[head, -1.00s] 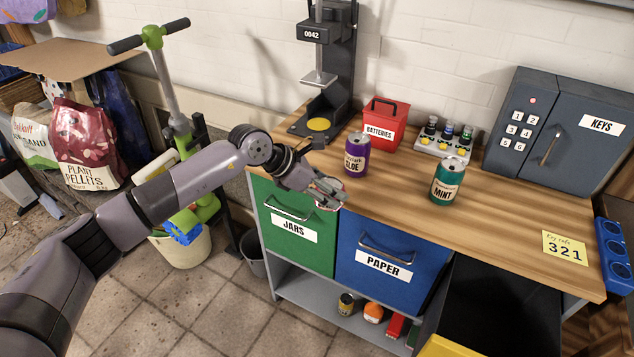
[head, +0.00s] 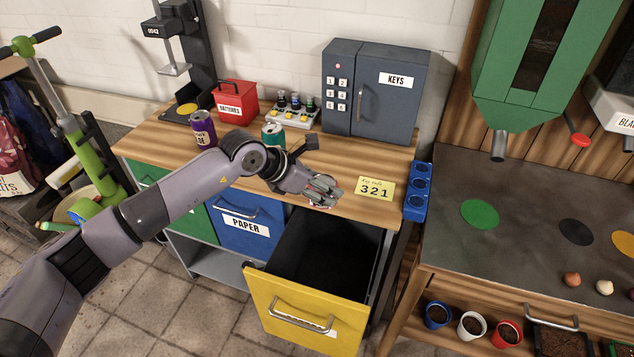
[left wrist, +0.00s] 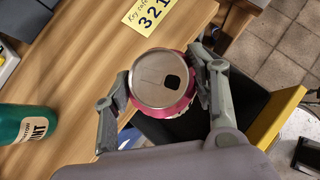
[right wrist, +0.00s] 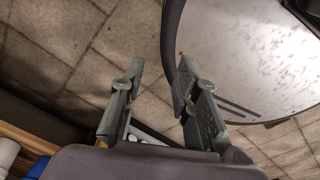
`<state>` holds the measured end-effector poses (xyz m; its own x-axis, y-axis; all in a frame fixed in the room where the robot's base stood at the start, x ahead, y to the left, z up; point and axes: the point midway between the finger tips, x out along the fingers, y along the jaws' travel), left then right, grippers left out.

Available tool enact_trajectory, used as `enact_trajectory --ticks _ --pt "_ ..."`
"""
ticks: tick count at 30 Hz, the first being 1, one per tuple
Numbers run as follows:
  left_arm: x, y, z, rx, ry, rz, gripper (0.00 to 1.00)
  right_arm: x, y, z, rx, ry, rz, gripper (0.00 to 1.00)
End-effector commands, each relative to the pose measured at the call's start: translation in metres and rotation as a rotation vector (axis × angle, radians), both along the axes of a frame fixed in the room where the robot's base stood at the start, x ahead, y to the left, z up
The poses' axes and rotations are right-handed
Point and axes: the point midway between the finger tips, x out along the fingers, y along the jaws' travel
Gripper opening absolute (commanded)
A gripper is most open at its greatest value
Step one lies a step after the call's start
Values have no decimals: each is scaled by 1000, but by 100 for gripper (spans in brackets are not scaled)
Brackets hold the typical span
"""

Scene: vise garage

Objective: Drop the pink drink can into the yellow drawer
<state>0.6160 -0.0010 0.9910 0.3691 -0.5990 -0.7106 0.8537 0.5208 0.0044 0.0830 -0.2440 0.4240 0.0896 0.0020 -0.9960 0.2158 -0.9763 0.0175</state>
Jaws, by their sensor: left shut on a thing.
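The pink drink can (left wrist: 163,85) is between the fingers of my left gripper (left wrist: 165,92), its silver top facing the left wrist camera. In the head view my left gripper (head: 322,191) hangs over the counter's front edge by the open drawer; the can is mostly hidden there. The yellow drawer (head: 300,317) is pulled out, with a dark, empty-looking inside. Its yellow edge also shows in the left wrist view (left wrist: 272,120), below and right of the can. My right gripper (right wrist: 150,95) is open and empty over the tiled floor, outside the head view.
A yellow 321 note (head: 375,190) lies near the counter's right end. A blue socket strip (head: 418,190) and the potting bench (head: 520,220) are to the right.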

Motion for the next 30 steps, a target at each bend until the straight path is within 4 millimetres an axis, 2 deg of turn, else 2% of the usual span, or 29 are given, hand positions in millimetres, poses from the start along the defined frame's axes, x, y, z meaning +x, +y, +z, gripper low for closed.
enact_trajectory --ticks 3,8,14,21,30 --pt "0 -1 -1 0 0 1 41 1 -4 0 -5 -2 2 29" --pt "0 -1 -12 0 1 2 41 3 3 -5 4 -4 -1 29" --pt "-1 -1 -34 0 2 1 41 6 18 -16 22 -10 -5 29" --pt "0 -1 -58 0 1 1 41 6 12 -28 15 -9 -3 29" --pt "0 -1 -60 0 0 0 41 5 5 -28 6 -7 -2 29"
